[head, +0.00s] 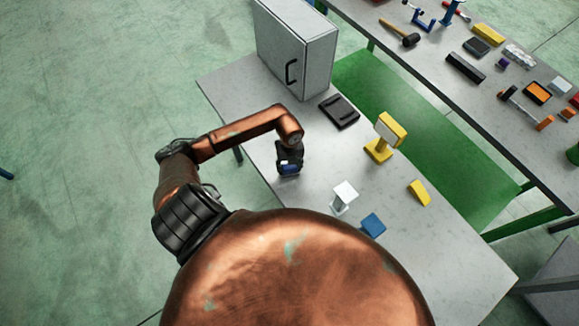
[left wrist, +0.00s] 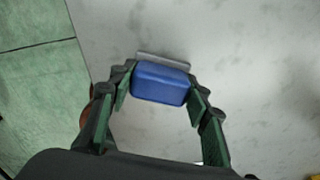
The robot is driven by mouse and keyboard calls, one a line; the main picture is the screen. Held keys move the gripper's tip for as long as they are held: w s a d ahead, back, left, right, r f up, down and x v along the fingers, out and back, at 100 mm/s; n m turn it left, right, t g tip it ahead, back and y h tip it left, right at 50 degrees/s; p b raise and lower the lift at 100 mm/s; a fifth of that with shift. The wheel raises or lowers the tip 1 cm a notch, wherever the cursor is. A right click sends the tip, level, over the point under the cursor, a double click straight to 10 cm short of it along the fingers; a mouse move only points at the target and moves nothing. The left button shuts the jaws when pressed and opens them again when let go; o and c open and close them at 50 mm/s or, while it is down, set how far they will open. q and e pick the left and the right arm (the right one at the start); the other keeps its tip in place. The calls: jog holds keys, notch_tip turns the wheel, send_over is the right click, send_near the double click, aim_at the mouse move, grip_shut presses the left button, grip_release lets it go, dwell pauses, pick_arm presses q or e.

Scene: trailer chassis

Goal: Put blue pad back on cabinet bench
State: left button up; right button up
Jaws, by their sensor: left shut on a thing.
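My left gripper (left wrist: 160,90) is shut on a blue pad (left wrist: 160,84), a rounded block held between the green-lined fingers. A thin grey edge shows just beyond the pad in the left wrist view. In the head view the left gripper (head: 289,170) is over the left part of the cabinet bench (head: 235,90), with a bit of the blue pad (head: 290,168) showing. I cannot tell whether the pad touches the bench top. A second blue piece (head: 373,225) lies on the bench to the right. My right gripper is not in view.
A grey cabinet (head: 290,50) stands at the bench's back. A black tray (head: 339,111), a yellow stand (head: 380,149), a white stand (head: 344,195) and a yellow block (head: 419,193) are nearby. A second bench (head: 430,70) holds several tools. The bench's right front is clear.

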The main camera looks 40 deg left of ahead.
pick_arm(q)
jog(key=o, duration=1.1)
jog(key=shift+r, duration=0.2)
notch_tip(320, 180, up, 12)
jog(key=shift+f+b, duration=0.1)
jog(key=shift+b, duration=0.7)
